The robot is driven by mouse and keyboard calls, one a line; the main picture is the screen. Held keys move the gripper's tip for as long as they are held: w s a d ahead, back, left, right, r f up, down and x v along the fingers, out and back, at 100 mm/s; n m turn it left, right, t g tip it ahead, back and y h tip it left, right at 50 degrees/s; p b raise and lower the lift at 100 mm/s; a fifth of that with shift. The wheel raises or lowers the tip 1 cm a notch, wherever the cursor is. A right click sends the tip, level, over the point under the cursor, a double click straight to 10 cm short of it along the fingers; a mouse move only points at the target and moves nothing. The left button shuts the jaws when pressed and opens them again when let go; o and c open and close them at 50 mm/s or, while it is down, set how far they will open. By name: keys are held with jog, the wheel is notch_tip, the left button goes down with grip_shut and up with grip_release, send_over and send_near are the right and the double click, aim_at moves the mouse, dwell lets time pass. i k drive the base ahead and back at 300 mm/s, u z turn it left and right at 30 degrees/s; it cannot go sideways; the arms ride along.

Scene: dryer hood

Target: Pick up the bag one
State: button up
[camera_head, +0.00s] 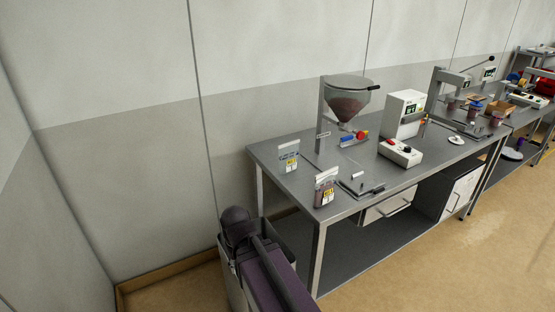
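Two small clear bags or pouches stand upright at the left end of the grey metal table (300,178). The back bag (289,157) is pale with a blue and white label. The front bag (325,187) holds something reddish-brown and has a yellow and white label; it stands close to the front left corner. Their print is too small to read, so I cannot tell which is bag one. Parts of my own body (262,262) show at the bottom, below and left of the table. My gripper does not show.
A hopper (349,100) on a post stands behind the bags. A white machine (404,114), a control box with buttons (400,152) and a flat tray or clipboard (361,188) are to the right. Open floor (440,262) lies in front.

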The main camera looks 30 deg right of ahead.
aim_at(289, 151)
jog(key=z, duration=0.05)
jog(key=i, duration=1.15)
jog(key=z, duration=0.55)
